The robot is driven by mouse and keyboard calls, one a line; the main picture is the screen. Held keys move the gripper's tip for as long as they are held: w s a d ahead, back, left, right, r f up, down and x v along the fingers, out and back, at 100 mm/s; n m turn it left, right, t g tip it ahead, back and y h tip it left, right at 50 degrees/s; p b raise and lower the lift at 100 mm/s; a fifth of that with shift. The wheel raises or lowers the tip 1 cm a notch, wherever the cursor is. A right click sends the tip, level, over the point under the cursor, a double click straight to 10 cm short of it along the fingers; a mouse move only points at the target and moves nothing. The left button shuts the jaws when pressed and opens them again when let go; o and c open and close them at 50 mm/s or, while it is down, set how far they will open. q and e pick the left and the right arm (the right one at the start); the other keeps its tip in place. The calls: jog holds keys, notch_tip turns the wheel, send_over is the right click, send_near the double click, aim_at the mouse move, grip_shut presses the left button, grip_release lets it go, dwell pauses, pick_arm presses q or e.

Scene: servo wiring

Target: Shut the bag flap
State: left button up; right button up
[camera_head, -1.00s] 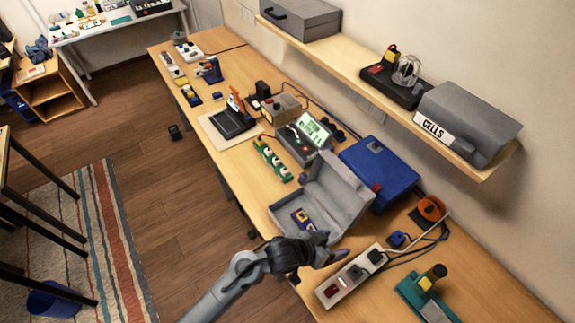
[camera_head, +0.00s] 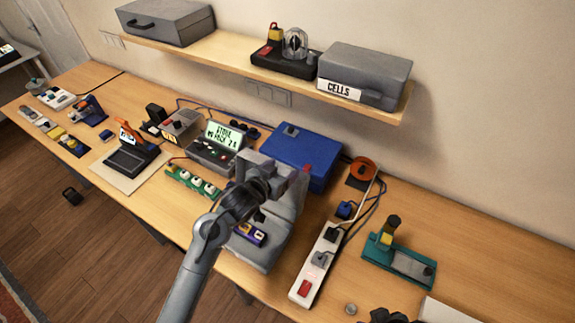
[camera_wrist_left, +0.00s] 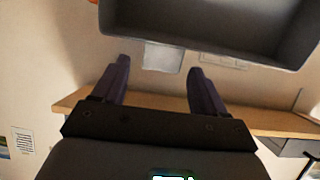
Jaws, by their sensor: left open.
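The bag is a grey box-shaped case (camera_head: 258,253) on the table, with its flap (camera_head: 252,161) standing up on the far side. A purple-and-yellow item (camera_head: 247,232) lies inside it. My left gripper (camera_head: 287,182) is over the open bag, in front of the raised flap, and hides part of it; I cannot tell whether it touches. In the left wrist view my left gripper (camera_wrist_left: 158,68) has its two fingers spread with nothing between them. A dark tray-like shape (camera_wrist_left: 210,25) fills the top of that view; I cannot tell whether it is the flap.
A blue case (camera_head: 290,150) stands right behind the bag. A white power strip (camera_head: 314,265) with cables lies to its right, beyond it a teal tool (camera_head: 390,262). A green strip (camera_head: 190,182) and a display unit (camera_head: 218,145) are to the left. A shelf (camera_head: 225,50) hangs above.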

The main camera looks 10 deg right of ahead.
aim_at(284, 168)
pick_arm(q)
jog(key=shift+x, duration=2.15)
grip_shut()
